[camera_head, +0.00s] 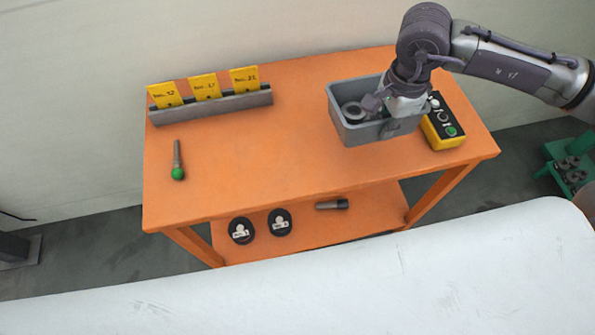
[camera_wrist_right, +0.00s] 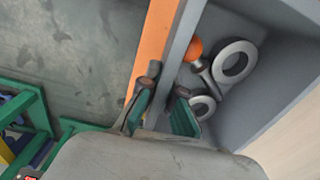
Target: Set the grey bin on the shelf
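The grey bin (camera_head: 366,131) is an open box over the right part of the orange table's top; I cannot tell whether it touches the top. My right gripper (camera_head: 386,108) is at its right side. In the right wrist view my right gripper (camera_wrist_right: 163,95) has one finger on each side of the bin's wall (camera_wrist_right: 178,55), close to it, and looks shut on it. Inside the bin lie grey rings (camera_wrist_right: 234,62) and a part with an orange ball (camera_wrist_right: 194,49). The lower shelf (camera_head: 305,236) of the orange table shows below. My left gripper is out of view.
A yellow control box (camera_head: 441,124) stands close to the bin's right. A grey rack (camera_head: 212,106) with yellow cards is at the back left. A green-knobbed handle (camera_head: 178,172) lies on the left. Two black discs (camera_head: 241,230) and a dark cylinder (camera_head: 332,204) occupy the lower shelf.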

